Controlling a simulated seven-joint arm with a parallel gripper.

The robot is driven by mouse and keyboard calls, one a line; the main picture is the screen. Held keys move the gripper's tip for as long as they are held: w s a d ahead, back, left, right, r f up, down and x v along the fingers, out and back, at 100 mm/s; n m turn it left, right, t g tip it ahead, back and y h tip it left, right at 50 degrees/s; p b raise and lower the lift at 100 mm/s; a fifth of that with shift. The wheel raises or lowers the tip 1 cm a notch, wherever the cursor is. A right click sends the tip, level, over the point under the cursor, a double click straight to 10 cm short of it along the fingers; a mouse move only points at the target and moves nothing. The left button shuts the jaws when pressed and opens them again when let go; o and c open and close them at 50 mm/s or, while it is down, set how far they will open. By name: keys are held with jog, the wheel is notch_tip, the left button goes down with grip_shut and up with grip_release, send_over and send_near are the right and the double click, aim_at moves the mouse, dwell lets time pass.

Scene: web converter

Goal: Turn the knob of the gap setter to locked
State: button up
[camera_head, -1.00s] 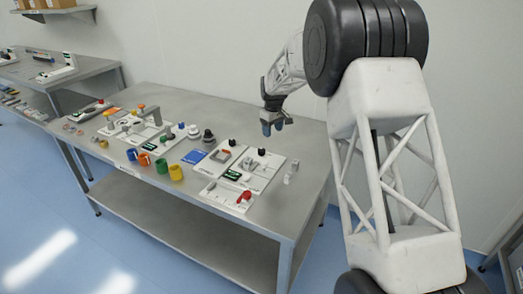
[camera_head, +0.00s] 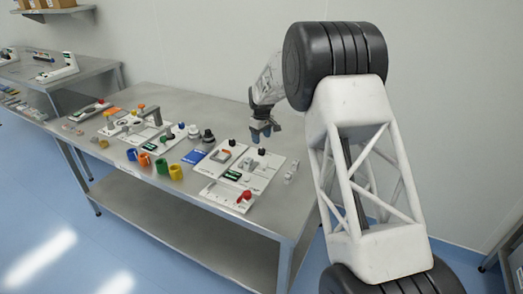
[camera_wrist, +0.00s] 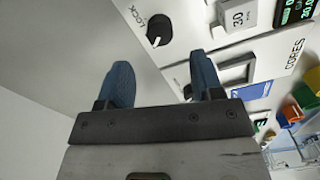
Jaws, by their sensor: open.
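In the wrist view a round black knob (camera_wrist: 158,29) with a white pointer mark sits on a white panel (camera_wrist: 195,38), beside the printed word LOCK. The pointer is turned toward the lower left, away from the word. In the head view a black knob (camera_head: 262,152), likely the same one, stands at the back of a white panel (camera_head: 262,172). My gripper (camera_head: 261,138) hangs just above and behind it, pointing down. In the wrist view the blue fingers of my gripper (camera_wrist: 160,82) are apart with nothing between them, and the knob lies beyond their tips.
A grey block marked 30 (camera_wrist: 237,14) and a green-lit display (camera_wrist: 297,10) are near the knob. A second black knob (camera_head: 232,142) stands to the left. A red knob (camera_head: 245,196) is at the front. Coloured cups (camera_head: 175,172) stand left.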

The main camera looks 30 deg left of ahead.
aim_at(262, 150)
jog(key=shift+f, duration=3.5)
jog(key=c, duration=0.9)
